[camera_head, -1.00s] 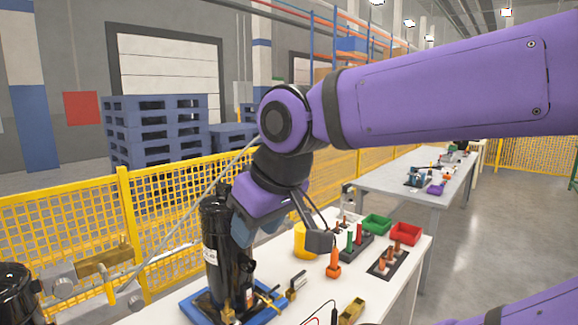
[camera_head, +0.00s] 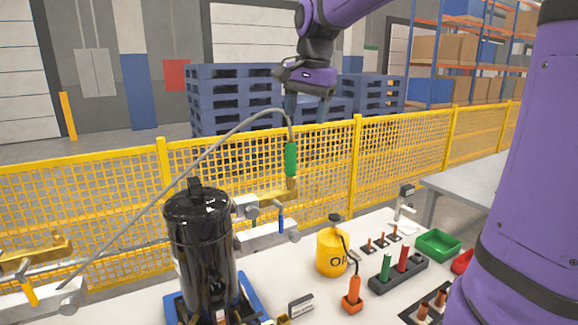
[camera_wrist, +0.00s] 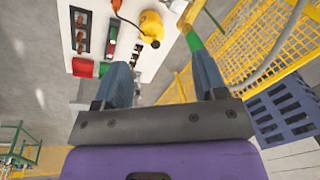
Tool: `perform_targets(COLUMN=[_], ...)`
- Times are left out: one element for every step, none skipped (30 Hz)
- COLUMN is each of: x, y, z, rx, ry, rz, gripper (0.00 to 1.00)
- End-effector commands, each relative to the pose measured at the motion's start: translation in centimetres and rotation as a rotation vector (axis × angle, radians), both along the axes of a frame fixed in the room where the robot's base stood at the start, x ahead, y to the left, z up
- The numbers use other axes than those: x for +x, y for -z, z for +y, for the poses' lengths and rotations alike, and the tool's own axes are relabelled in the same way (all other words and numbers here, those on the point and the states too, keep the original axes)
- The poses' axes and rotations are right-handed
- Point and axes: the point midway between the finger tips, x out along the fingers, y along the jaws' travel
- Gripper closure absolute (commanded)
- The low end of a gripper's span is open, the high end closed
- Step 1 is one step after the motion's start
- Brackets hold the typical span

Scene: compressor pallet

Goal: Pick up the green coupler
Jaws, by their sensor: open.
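The green coupler (camera_head: 291,160) hangs upright at the end of a grey hose (camera_head: 225,133), above the table, with a brass-coloured tip at its lower end. It also shows in the wrist view (camera_wrist: 194,41), by the tip of the right-hand finger. My gripper (camera_head: 307,116) is open and points down, above and slightly right of the coupler in the head view. In the wrist view its two blue fingers (camera_wrist: 162,75) are wide apart with nothing between them. I cannot tell whether a finger touches the coupler or hose.
A black compressor (camera_head: 201,245) stands front left. A yellow oil can (camera_head: 331,252), an orange tool (camera_head: 352,295), a rack (camera_head: 398,275) and a green bin (camera_head: 437,243) stand on the white table. A yellow mesh fence (camera_head: 400,150) runs behind.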

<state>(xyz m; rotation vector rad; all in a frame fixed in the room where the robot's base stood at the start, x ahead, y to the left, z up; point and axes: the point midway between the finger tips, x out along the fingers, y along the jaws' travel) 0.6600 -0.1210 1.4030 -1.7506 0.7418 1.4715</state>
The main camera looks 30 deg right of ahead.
Motion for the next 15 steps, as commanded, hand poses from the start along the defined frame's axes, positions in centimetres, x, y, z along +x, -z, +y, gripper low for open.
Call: perform_targets(x=[2.1, 3.2, 4.6, 5.6, 6.7, 8.0, 8.9, 9.8, 10.9, 11.6, 12.3, 13.1, 13.6, 14.1, 14.6], y=[0.2, 0.3, 0.5, 0.6, 0.8, 1.1, 1.3, 1.6, 1.9, 2.2, 2.4, 2.7, 2.9, 3.1, 3.3], z=[-0.6, -0.9, -1.3, -1.6, -1.9, -2.3, -2.6, -2.8, -3.2, -3.4, -3.6, -3.9, -4.0, -4.2, -4.3], rx=[0.010, 0.015, 0.022, 0.026, 0.030, 0.034, 0.036, 0.038, 0.039, 0.039, 0.040, 0.039, 0.040, 0.039, 0.039], ry=[0.064, 0.104, 0.159, 0.198, 0.238, 0.289, 0.327, 0.363, 0.408, 0.439, 0.467, 0.501, 0.523, 0.545, 0.566], rz=[0.025, 0.037, 0.054, 0.066, 0.079, 0.095, 0.106, 0.117, 0.130, 0.138, 0.146, 0.155, 0.161, 0.166, 0.172], gripper=[0.35, 0.35, 0.35, 0.35, 0.35, 0.35, 0.35, 0.35, 0.35, 0.35, 0.35, 0.35, 0.35, 0.35, 0.35])
